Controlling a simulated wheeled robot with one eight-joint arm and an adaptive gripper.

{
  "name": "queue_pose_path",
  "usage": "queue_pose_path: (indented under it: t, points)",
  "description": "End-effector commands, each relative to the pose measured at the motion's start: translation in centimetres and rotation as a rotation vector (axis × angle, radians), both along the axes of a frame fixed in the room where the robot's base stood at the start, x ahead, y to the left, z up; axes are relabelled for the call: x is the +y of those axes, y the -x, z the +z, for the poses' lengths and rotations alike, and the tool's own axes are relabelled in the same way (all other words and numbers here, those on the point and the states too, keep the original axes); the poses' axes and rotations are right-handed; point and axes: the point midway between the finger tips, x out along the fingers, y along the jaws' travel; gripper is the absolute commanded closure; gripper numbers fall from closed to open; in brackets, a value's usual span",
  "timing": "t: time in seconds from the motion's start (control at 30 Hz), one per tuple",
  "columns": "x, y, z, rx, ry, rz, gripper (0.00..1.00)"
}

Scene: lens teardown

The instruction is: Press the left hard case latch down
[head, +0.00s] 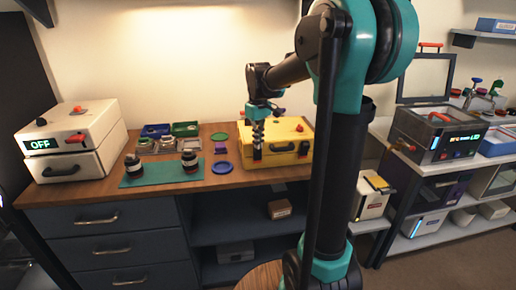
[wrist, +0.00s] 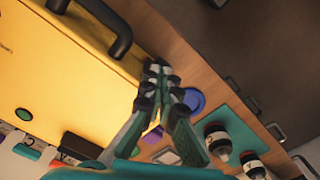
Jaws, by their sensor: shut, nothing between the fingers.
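The yellow hard case (head: 275,133) sits closed on the wooden bench in the head view. Its dark handle (head: 283,149) is on the front face. A dark left latch (head: 257,153) shows on the front, left of the handle. My gripper (head: 258,141) points down in front of the case's left part, its tips at or just above that latch; I cannot tell whether they touch. In the wrist view my gripper (wrist: 163,76) is shut and empty beside the front edge of the yellow case (wrist: 55,75). The handle (wrist: 107,23) shows there; the latch is not clear, likely behind the fingers.
A blue round lid (head: 222,167) and a teal mat (head: 160,171) with dark lens parts lie left of the case. A white box reading OFF (head: 72,140) stands at the far left. Small trays (head: 185,128) stand behind the mat. The bench strip before the case is clear.

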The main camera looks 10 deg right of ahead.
Motion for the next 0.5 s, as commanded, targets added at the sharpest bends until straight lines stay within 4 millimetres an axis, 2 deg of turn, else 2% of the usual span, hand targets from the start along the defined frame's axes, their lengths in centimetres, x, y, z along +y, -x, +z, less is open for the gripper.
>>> queue_pose_path:
  t: [0.5]
  points:
    - [0.0,0.0,-0.96,0.0,0.0,0.0,1.0]
